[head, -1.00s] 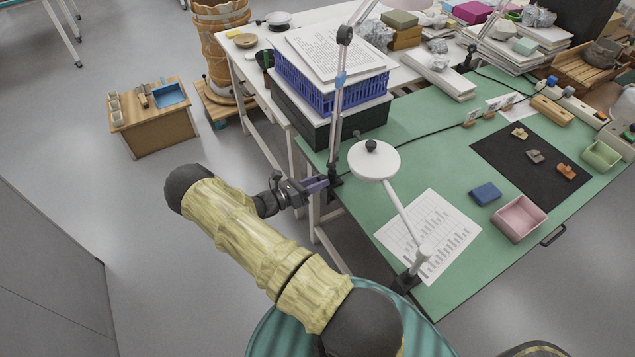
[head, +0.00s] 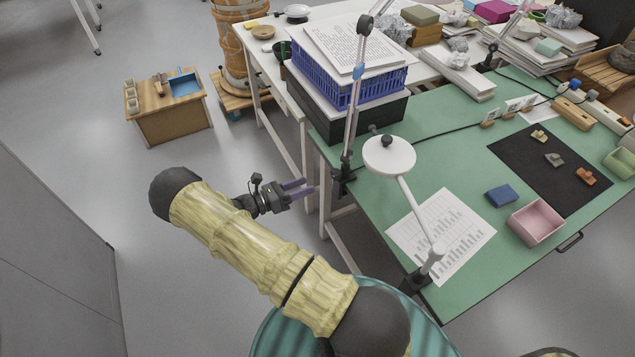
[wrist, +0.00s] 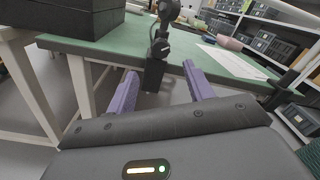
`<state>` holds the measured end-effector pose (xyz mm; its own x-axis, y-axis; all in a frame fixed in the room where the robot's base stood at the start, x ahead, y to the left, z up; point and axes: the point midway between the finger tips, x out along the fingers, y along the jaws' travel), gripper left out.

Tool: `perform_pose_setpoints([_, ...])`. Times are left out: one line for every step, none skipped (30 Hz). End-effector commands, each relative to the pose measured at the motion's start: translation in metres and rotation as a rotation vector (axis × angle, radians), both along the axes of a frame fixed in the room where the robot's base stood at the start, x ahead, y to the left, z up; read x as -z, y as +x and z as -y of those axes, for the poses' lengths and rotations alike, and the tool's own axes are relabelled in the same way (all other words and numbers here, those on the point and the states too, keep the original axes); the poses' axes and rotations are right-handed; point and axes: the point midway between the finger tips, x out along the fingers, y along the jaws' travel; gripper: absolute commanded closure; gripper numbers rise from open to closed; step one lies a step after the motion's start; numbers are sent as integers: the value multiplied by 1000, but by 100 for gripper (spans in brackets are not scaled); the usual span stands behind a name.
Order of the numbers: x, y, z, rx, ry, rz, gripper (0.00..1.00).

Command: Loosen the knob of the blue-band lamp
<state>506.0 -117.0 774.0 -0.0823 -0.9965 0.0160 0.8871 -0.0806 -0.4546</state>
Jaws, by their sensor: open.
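The blue-band lamp (head: 353,110) stands clamped to the left edge of the green table, its blue band (head: 358,72) partway up the arm. Its base clamp (head: 343,180) is black. In the wrist view a dark round knob (wrist: 162,47) with a pale mark shows on the lamp's base, above the black clamp block (wrist: 154,73). My gripper (head: 307,188) is open and empty, its purple fingers pointing at the clamp with a gap between. In the wrist view the fingers (wrist: 160,72) stand on either side of the clamp block, short of it.
A second lamp with a white round head (head: 389,155) is clamped at the table's near corner. A black box with a blue crate (head: 340,85) stands behind the blue-band lamp. White table legs (head: 327,215) are close by.

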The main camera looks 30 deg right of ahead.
Motion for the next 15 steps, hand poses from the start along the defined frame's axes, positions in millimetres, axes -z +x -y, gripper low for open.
perform_pose_setpoints([2,2,-12,-3,2,3,48])
perform_pose_setpoints([2,2,-18,-4,2,3,48])
perform_pose_setpoints([3,3,-26,-3,3,2,48])
perform_pose_setpoints([3,3,-31,-3,3,2,48])
perform_pose_setpoints([3,4,-37,-4,1,3,48])
perform_pose_setpoints([3,5,-45,-4,2,2,48])
perform_pose_setpoints([3,5,-51,-3,1,2,48])
perform_pose_setpoints([3,5,-56,-2,2,1,48])
perform_pose_setpoints([3,6,-62,-4,2,2,48])
perform_pose_setpoints([3,6,-66,-4,2,2,48])
perform_pose_setpoints([3,6,-70,-2,1,2,48])
perform_pose_setpoints([2,7,-74,-2,1,2,48])
perform_pose_setpoints([2,7,-76,0,1,2,48])
perform_pose_setpoints([2,7,-78,0,1,1,48])
perform_pose_setpoints([2,7,-79,0,1,1,48])
